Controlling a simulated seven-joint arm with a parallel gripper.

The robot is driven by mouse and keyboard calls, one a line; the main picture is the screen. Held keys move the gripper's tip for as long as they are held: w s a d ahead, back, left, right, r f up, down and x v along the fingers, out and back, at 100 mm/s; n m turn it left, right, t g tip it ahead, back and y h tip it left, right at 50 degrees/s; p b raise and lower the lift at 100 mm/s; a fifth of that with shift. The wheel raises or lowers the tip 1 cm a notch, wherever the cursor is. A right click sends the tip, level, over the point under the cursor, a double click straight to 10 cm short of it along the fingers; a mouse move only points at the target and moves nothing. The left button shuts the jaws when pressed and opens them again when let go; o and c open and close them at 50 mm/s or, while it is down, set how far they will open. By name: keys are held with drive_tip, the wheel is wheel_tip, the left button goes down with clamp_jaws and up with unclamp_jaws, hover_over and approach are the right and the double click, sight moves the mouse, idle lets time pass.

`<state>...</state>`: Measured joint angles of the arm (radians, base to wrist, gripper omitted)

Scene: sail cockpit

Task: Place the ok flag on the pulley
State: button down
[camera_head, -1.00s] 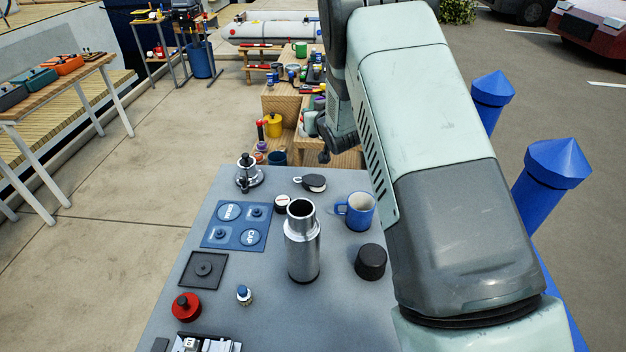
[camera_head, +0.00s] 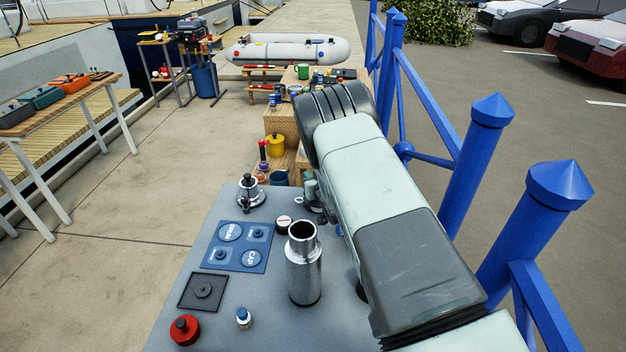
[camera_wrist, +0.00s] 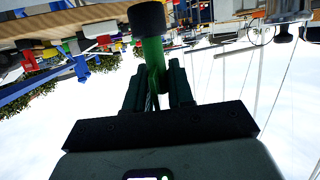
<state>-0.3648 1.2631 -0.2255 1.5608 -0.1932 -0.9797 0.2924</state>
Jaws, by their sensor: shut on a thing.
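In the wrist view, my gripper (camera_wrist: 155,85) is shut on a green rod-like piece with a black end (camera_wrist: 152,52). I cannot tell for sure that it is the ok flag; no flag face or lettering shows. In the head view my forearm hides most of the gripper and what it holds. A silver fitting with a dark top (camera_head: 250,193) stands at the far left of the grey table; it may be the pulley, but I cannot tell.
A steel flask (camera_head: 303,268) stands upright mid-table, close to my arm. A blue labelled panel (camera_head: 238,262), a dark square plate (camera_head: 190,304), a red round pot (camera_head: 184,331) and a small blue-topped bottle (camera_head: 244,318) lie left. Blue railing posts (camera_head: 478,150) stand right.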

drive_tip(key=shift+f, duration=0.3)
drive_tip(key=shift+f, duration=0.1)
drive_tip(key=c, duration=1)
unclamp_jaws()
